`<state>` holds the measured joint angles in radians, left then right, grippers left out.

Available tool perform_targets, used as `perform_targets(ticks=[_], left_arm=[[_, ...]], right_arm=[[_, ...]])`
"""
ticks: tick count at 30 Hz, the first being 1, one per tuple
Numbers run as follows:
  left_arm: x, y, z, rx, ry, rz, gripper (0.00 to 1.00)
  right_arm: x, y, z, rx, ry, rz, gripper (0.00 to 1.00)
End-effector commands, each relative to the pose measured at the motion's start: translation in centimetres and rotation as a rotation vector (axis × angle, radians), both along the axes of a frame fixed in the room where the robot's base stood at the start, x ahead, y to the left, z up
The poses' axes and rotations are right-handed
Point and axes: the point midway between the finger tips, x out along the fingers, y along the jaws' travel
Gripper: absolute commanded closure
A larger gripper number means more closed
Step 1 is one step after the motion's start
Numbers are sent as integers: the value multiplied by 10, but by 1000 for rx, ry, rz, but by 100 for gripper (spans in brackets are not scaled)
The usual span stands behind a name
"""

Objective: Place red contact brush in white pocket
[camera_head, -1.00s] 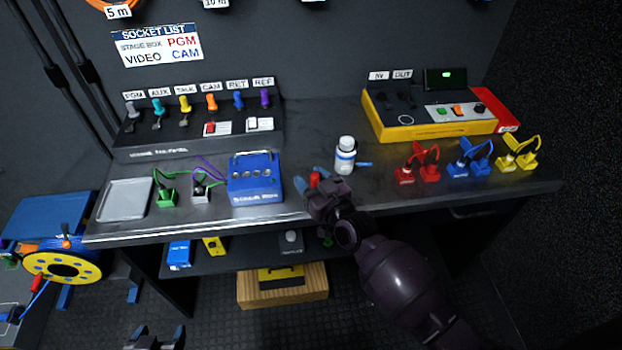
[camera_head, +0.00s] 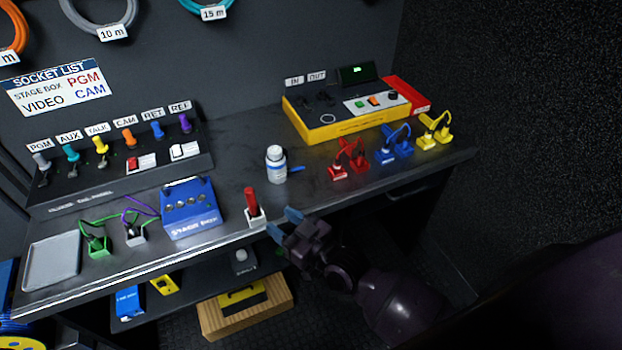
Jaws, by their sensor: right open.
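The red contact brush (camera_head: 251,200) stands upright near the front edge of the bench. Its lower end is in the small white pocket (camera_head: 257,221), and the part inside is hidden. My right gripper (camera_head: 284,224) is just right of the pocket at the bench's front edge, with its blue fingertips spread apart. It is empty, and a small gap shows between it and the brush. My left gripper is not in view.
The blue stage box (camera_head: 191,208) stands left of the pocket. A white bottle (camera_head: 276,164) stands behind it. Red connectors (camera_head: 349,160), blue connectors (camera_head: 394,146) and a yellow panel (camera_head: 340,126) are to the right.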

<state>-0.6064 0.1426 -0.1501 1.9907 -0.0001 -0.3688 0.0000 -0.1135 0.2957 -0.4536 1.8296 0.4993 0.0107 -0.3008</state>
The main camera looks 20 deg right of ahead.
Motion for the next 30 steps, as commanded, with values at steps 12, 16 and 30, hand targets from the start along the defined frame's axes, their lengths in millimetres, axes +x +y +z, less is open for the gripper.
perform_targets(ticks=[12,16,30], left_arm=[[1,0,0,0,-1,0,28],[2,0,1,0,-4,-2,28],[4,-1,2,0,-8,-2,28]], right_arm=[[-47,-47,-44,-61,176,-124,53],[-89,-89,-76,-122,322,-239,53],[-168,-159,-113,-228,554,-440,53]])
